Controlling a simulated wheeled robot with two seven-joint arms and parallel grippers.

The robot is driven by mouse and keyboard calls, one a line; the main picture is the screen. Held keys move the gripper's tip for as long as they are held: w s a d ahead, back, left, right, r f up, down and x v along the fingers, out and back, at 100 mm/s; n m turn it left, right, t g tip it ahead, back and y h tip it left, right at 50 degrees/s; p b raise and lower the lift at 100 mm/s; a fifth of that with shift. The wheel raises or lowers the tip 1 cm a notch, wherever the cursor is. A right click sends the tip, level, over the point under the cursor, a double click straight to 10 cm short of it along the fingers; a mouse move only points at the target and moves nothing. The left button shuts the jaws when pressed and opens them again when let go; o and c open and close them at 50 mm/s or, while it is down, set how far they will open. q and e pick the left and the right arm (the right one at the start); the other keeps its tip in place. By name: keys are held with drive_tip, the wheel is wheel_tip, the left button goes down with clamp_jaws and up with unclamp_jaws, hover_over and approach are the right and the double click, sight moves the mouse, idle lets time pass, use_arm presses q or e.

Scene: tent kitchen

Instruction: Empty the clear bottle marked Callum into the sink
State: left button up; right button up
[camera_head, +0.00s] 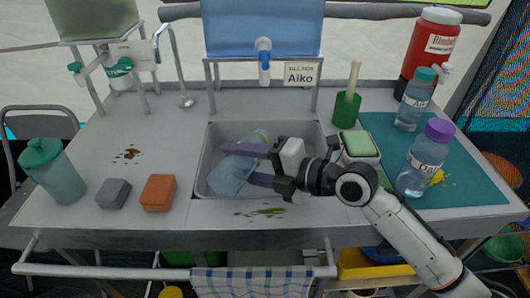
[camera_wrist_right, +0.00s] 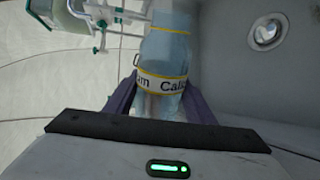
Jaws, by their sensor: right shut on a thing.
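The clear bottle (camera_head: 231,176) lies tilted within the grey sink (camera_head: 303,131) in the head view. In the right wrist view the bottle (camera_wrist_right: 170,48) is pale blue and see-through, with a white, yellow-edged label reading part of "Callum". My right gripper (camera_head: 238,164) reaches in from the right, its purple fingers shut around the bottle's two sides. The round drain (camera_wrist_right: 267,32) shows at upper right in the wrist view. I cannot tell whether the bottle's mouth is open or whether liquid is running out. My left gripper is out of view.
An orange sponge (camera_head: 158,192), grey sponge (camera_head: 114,193) and teal tumbler (camera_head: 53,172) stand left.

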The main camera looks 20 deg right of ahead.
drive_tip(key=shift+w+d+m+b, duration=0.1)
drive_tip(key=shift+w+m+b, duration=0.05)
drive_tip(key=shift+m+b, duration=0.3)
idle(0.3)
drive_tip(key=shift+g+y, duration=0.3)
drive_tip(key=shift+s+a, duration=0.2)
drive_tip(key=shift+a, duration=0.1)
drive_tip(key=shift+m, duration=0.35)
drive_tip(key=shift+w+d+r+m, duration=0.15)
drive_tip(key=shift+r+m, duration=0.45)
idle(0.6)
drive_tip(key=shift+w+d+r+m+y+b, duration=0.1)
drive_tip(key=shift+r+m+y+b, duration=0.1)
drive_tip(key=shift+m+y+b, duration=0.15)
